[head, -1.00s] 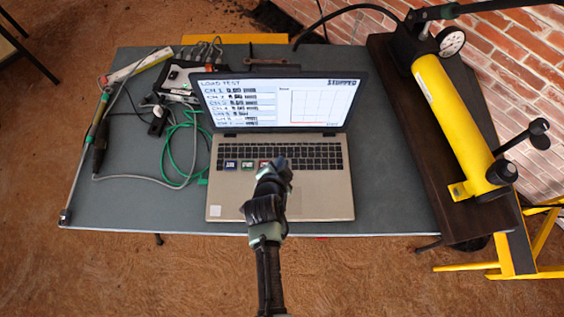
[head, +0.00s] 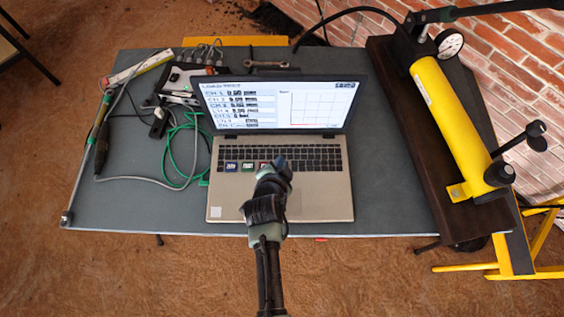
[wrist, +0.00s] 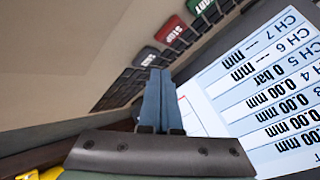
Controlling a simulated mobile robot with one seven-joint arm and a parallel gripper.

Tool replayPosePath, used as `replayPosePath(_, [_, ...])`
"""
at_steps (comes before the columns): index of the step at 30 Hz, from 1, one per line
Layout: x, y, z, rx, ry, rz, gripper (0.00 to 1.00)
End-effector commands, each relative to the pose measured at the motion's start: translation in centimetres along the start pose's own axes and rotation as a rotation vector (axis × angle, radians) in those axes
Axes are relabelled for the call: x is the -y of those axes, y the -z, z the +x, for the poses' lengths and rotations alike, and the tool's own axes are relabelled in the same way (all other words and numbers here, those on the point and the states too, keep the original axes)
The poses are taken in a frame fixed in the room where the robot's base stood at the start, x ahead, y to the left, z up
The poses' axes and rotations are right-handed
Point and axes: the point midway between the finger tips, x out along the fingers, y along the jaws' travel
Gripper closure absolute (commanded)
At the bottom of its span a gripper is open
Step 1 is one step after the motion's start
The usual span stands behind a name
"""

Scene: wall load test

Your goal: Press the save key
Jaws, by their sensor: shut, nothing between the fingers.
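The open laptop (head: 310,205) stands on the table, its screen (head: 280,103) lit with channel readings and a graph. The status word at its top right looks like SAVED. My gripper (head: 277,165) is over the keyboard, fingers shut and empty. In the wrist view the fingertips (wrist: 159,74) are close by the dark key (wrist: 147,57), whose blurred label looks like SAVE. I cannot tell whether they touch it. The red STOP key (wrist: 171,30) and green key (wrist: 200,6) are beside it. In the head view my gripper hides the dark key.
Left of the laptop are a green cable (head: 172,150), a grey cable and a connector box (head: 183,78). A wrench (head: 266,64) lies behind the screen. A yellow cylinder (head: 450,120) with a gauge lies on a dark bench at the right. The table's front left is clear.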

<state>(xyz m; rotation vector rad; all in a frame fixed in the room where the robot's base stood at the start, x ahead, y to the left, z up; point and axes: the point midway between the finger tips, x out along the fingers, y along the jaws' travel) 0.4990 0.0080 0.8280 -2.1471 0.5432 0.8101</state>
Motion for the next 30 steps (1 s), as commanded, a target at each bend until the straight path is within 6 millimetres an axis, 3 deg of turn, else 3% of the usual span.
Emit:
replayPosePath(10, [0.1, 0.1, -0.2, 0.0, 0.0, 0.0, 1.0])
replayPosePath(24, [2.4, 2.4, -3.4, 0.0, 0.0, 0.001, 1.0])
replayPosePath(30, [2.5, 2.5, -3.5, 0.0, 0.0, 0.0, 1.0])
